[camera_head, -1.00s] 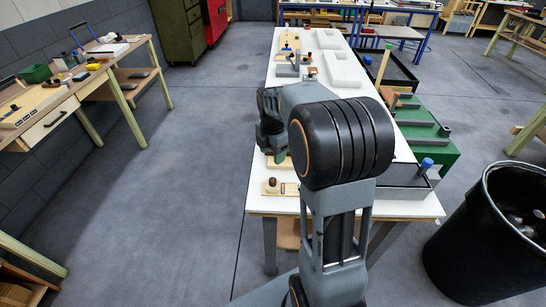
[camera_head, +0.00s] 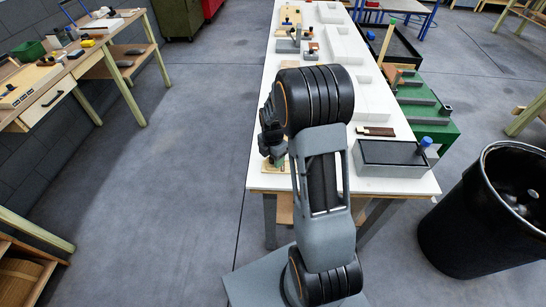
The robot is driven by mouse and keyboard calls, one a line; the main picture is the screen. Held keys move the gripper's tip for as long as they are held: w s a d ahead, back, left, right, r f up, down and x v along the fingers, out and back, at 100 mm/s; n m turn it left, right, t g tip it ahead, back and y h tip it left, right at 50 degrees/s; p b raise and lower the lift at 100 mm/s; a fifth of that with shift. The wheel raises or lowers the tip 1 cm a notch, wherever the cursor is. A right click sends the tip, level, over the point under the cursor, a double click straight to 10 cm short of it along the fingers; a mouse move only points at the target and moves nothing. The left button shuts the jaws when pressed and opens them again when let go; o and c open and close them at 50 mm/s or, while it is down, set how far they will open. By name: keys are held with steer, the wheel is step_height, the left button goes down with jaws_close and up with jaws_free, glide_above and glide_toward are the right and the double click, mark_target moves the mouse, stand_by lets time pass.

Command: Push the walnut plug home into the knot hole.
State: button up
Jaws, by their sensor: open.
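My gripper (camera_head: 275,158) is low over the near left part of the white bench (camera_head: 390,186), pointing down. Its fingers are small and dark here; they are open. A small pale wooden piece (camera_head: 284,166) shows just under and beside the gripper, partly covered by it and my arm. I cannot tell whether the fingers touch it. I cannot make out the walnut plug or the knot hole; they are hidden or too small to tell.
A grey open-topped box (camera_head: 391,172) and a brown-and-white block (camera_head: 375,131) are right of my arm. A blue-topped item (camera_head: 426,143) stands by the box. A black bin (camera_head: 440,230) stands right of the bench. The floor to the left is clear.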

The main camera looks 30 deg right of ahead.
steer(key=shift+f, duration=0.2)
steer(key=shift+c, duration=0.3)
jaws_close()
stand_by(0.4)
steer(key=shift+r, duration=0.2)
steer(key=shift+r+p, duration=1.3)
steer(key=shift+r, duration=0.45)
